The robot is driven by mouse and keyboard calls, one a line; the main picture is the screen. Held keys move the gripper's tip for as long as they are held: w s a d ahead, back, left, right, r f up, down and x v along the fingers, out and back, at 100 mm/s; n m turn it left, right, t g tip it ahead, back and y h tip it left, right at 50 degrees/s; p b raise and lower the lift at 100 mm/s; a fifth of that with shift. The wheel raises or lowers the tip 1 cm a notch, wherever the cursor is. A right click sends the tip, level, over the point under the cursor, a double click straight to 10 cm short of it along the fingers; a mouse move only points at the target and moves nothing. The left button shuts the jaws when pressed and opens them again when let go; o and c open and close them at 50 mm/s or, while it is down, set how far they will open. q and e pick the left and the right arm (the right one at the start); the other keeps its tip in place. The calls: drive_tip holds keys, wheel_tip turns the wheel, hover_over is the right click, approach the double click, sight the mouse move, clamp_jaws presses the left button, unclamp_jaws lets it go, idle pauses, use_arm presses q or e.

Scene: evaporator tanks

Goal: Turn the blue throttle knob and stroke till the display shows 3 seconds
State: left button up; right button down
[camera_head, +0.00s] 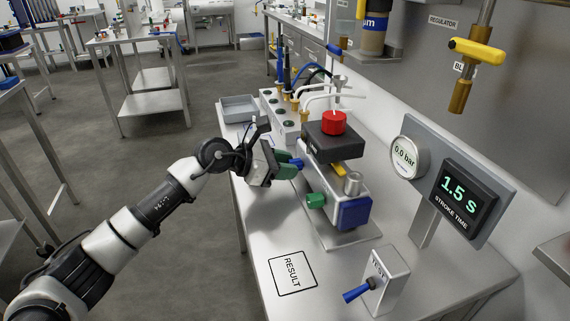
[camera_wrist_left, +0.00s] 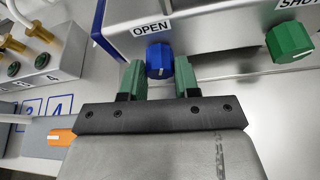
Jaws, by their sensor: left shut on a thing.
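The valve unit (camera_head: 335,190) stands on the steel bench with a red cap on top. Its blue throttle knob (camera_wrist_left: 159,61) sits beneath the OPEN label in the left wrist view, and shows at the unit's left side in the head view (camera_head: 298,164). My left gripper (camera_wrist_left: 160,80) has its green fingers on either side of this knob and is shut on it; the left gripper also shows in the head view (camera_head: 284,163). A green knob (camera_wrist_left: 288,40) sits to the right. The stroke time display (camera_head: 464,196) reads 1.5 s. My right gripper is out of view.
A gauge (camera_head: 405,157) reads 0.0 bar. A small box with a blue lever (camera_head: 357,291) stands at the bench front, near the RESULT square (camera_head: 292,273). A grey tray (camera_head: 238,108) and a block with tubes (camera_head: 285,118) lie behind my gripper.

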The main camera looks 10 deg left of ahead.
use_arm(q)
drive_tip(key=o, duration=0.9)
drive_tip(key=shift+a+r, duration=0.1)
drive_tip(key=v, duration=1)
drive_tip(key=shift+s+a+r, duration=0.1)
drive_tip(key=shift+s+a, duration=0.1)
drive_tip(key=shift+a, duration=0.05)
